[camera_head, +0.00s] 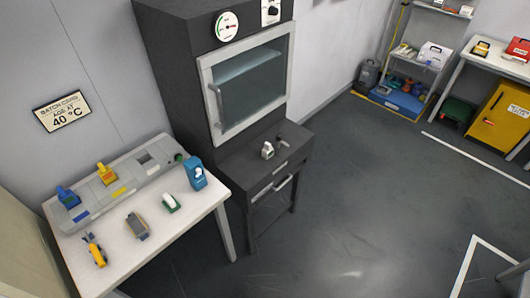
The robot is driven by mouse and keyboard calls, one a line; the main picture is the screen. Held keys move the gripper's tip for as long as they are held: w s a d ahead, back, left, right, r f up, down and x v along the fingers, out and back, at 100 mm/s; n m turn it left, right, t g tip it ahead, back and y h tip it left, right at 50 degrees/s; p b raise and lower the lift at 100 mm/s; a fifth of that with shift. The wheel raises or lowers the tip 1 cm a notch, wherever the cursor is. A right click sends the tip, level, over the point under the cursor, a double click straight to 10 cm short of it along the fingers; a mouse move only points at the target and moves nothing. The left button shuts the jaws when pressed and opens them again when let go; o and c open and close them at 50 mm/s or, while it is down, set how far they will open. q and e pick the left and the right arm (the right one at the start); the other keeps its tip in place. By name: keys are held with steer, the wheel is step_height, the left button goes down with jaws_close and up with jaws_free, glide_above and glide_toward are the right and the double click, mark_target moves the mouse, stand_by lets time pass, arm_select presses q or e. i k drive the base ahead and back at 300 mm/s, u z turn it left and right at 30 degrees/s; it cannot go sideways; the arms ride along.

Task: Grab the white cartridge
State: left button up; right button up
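A small, mostly white item (268,150), which looks like a white cartridge, stands on the dark ledge (290,147) in front of the oven. A green and white piece (171,202) lies on the white table (190,225) at the left. It is too small to tell exactly what either one is. Neither of my grippers is in view.
A grey rack (120,187) on the table holds a blue cartridge (68,198) and a yellow cartridge (106,174). A blue device (195,175), a grey piece (137,227) and a yellow tool (95,250) are nearby. The oven door (248,85) is shut. The middle floor is clear.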

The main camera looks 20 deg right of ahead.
mark_target(267, 152)
steer(key=z, duration=2.3)
steer(key=i, duration=1.8)
steer(key=u, duration=2.3)
